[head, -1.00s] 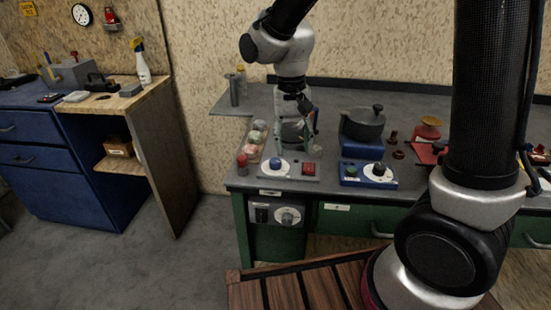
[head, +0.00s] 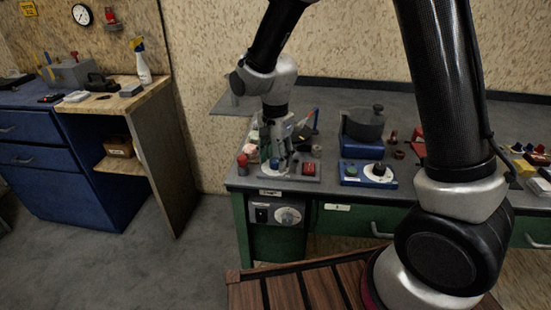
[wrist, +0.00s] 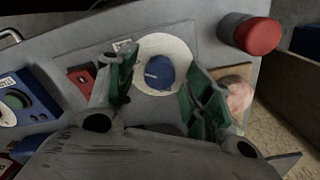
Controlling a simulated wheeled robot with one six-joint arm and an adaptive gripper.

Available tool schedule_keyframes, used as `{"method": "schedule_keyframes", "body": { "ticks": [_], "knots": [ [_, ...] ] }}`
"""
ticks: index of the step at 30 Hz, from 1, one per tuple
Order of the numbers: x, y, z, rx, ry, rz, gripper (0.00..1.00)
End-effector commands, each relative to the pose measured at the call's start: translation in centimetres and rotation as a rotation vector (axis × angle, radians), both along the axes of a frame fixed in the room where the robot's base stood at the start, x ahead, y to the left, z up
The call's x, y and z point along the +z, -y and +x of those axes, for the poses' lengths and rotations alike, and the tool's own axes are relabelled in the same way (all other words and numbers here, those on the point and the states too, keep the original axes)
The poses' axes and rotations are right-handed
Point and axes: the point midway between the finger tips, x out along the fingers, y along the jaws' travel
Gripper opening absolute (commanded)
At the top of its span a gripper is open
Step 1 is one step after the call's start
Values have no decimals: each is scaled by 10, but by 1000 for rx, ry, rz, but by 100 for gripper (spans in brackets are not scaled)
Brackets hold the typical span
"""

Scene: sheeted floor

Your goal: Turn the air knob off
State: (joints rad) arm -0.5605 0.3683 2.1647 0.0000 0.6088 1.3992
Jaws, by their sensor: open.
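A round blue knob (wrist: 160,73) with a short white mark sits on a white disc (wrist: 178,47) on a grey panel (wrist: 205,50). The knob's label is too small to read. In the head view the panel (head: 298,173) lies at the bench's front left, and the blue knob (head: 274,163) is partly covered by my gripper (head: 281,168). My gripper (wrist: 160,88) is open, with its green-padded fingers on either side of the knob in the wrist view. I cannot tell whether they touch it.
A red switch (head: 309,168) is right of the knob, and a red-capped cylinder (head: 242,161) stands left. A grey dial box (head: 277,214) is below the bench edge.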

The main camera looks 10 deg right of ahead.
Motion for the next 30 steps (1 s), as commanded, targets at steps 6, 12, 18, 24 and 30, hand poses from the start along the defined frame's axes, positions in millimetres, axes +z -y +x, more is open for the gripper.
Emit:
{"method": "schedule_keyframes", "body": {
  "ticks": [6,12,18,24,30],
  "knots": [
    [-6,0,0,1,1,1,51],
    [-5,0,0,1,1,1,36],
    [-5,0,0,1,1,1,4],
    [-5,0,0,9,1,1,4],
    [-5,0,0,68,1,1,4]
  ]
}}
